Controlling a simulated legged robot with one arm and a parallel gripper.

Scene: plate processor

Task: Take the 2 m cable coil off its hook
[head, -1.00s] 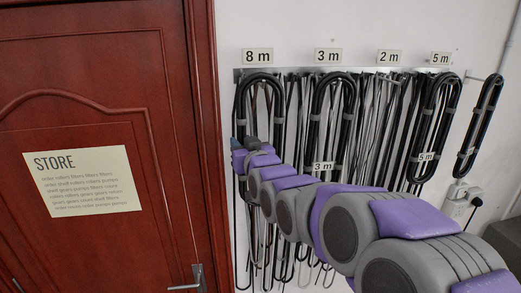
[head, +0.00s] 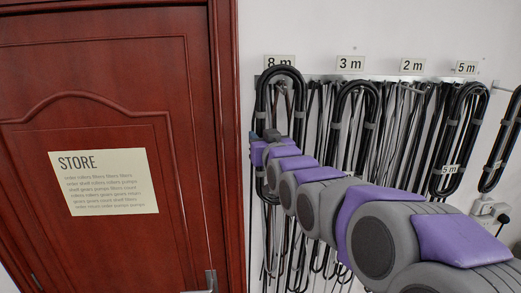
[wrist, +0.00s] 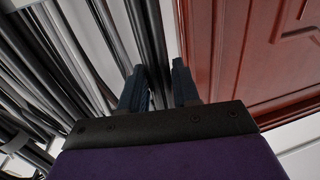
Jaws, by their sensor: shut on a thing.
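My gripper (head: 266,138) is at the far left of the cable rack, by the black cable coil (head: 262,100) under the 8 m sign. In the wrist view its two blue-grey fingers (wrist: 158,74) stand on either side of black cable strands (wrist: 154,35), and it is shut on them. I see no length tag on this coil. Below the 2 m sign (head: 412,65) several thin dark and grey cables hang close together. I cannot tell a separate 2 m coil there. My arm hides the lower part of the rack.
A 3 m coil (head: 337,115) and a 5 m coil (head: 440,140) hang further right, with another black coil (head: 510,130) at the right edge. A red door (head: 110,110) with a STORE sign stands close on the left. A wall socket (head: 484,209) is low right.

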